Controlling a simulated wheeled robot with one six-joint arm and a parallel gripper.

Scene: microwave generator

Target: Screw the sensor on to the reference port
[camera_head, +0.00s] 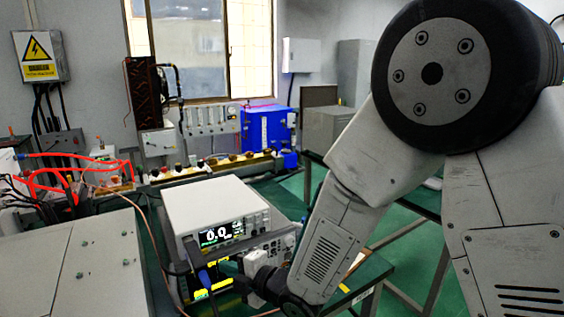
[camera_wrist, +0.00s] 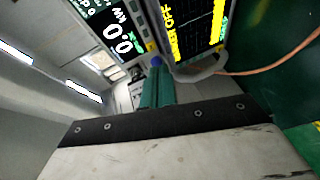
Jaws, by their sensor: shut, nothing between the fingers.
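The white power meter (camera_head: 215,205) stands left of my arm with its lit screen reading 0.0. Its screen (camera_wrist: 115,28) also shows at the top of the wrist view. My gripper (camera_wrist: 157,88) has its green fingers together and empty, pointing at the instrument fronts. In the head view my gripper (camera_head: 228,268) is low, in front of the meter and partly hidden by my arm.
A second instrument screen with yellow text (camera_wrist: 190,25) is close to the meter's. A thin copper-coloured cable (camera_wrist: 270,62) runs at the right. A grey cabinet (camera_head: 70,265) stands at the left. Green table surface (camera_head: 372,268) shows beside my arm.

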